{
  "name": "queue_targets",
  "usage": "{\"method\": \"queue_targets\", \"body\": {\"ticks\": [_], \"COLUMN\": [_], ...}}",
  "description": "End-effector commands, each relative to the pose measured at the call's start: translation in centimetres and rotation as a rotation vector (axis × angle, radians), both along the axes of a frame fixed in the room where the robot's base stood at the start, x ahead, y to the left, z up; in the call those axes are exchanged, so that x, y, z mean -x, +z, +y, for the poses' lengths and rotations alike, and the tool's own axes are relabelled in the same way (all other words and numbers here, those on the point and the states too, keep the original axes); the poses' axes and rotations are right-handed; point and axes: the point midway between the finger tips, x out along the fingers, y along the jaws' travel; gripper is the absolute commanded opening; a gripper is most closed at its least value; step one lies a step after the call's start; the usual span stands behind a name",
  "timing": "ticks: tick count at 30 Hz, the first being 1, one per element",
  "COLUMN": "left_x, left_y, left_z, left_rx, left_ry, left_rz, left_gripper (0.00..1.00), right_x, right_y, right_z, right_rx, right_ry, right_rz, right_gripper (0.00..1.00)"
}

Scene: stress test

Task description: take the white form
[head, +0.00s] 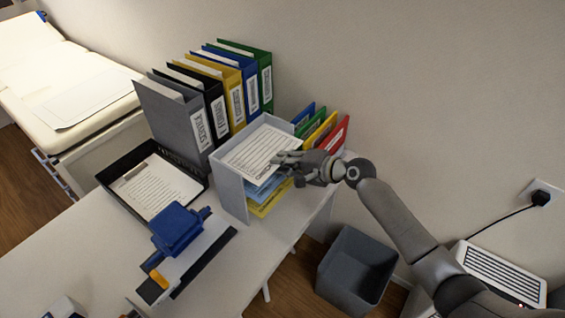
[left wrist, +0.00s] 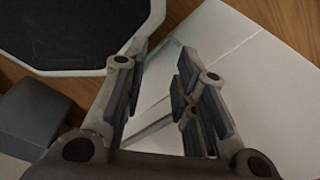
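The white form (head: 258,153), a printed sheet, lies on the top level of a grey-white paper sorter (head: 231,188). Blue and yellow sheets (head: 266,196) show on the levels below it. My right gripper (head: 287,165) is at the right edge of the form, reaching in from the right. Its fingers overlap the form's edge in the head view; whether they grip it is too small to tell. My left gripper (left wrist: 162,62) shows in the left wrist view, with its fingers apart and nothing between them. It is not visible in the head view.
Several upright binders (head: 203,117) stand behind the sorter, and coloured folders (head: 322,130) to its right. A black tray (head: 122,179) with a printed sheet and a blue device (head: 178,229) are on the desk. A grey bin (head: 350,275) stands on the floor below my right arm.

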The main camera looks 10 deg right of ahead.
Motion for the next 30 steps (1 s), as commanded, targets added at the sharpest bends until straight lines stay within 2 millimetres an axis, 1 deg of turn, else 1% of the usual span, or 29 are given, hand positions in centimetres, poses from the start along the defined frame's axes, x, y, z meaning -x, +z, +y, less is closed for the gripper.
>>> {"method": "queue_targets", "body": {"ticks": [4,12,18,21,30], "left_x": [0.10,0.10,0.09,0.09,0.03], "left_y": [0.00,0.00,0.00,0.60,0.54], "left_z": [0.02,0.03,0.05,0.07,0.16], "left_rx": [0.000,0.000,-0.001,-0.001,-0.002], "left_ry": [0.000,0.000,-0.001,-0.001,-0.002], "left_rz": [0.002,0.002,0.002,0.002,0.001], "left_gripper": [0.27,0.27,0.27,0.27,0.27], "right_x": [0.00,0.02,0.06,0.08,0.31], "right_y": [0.02,0.01,-0.09,0.25,0.00], "right_z": [-0.02,-0.04,-0.04,-0.04,-0.26], "right_rx": [0.000,0.000,0.001,0.001,0.003], "right_ry": [0.000,0.000,0.001,0.001,0.001], "right_rz": [0.000,0.000,0.002,0.003,0.004], "right_gripper": [0.17,0.00,0.00,0.00,0.00]}}
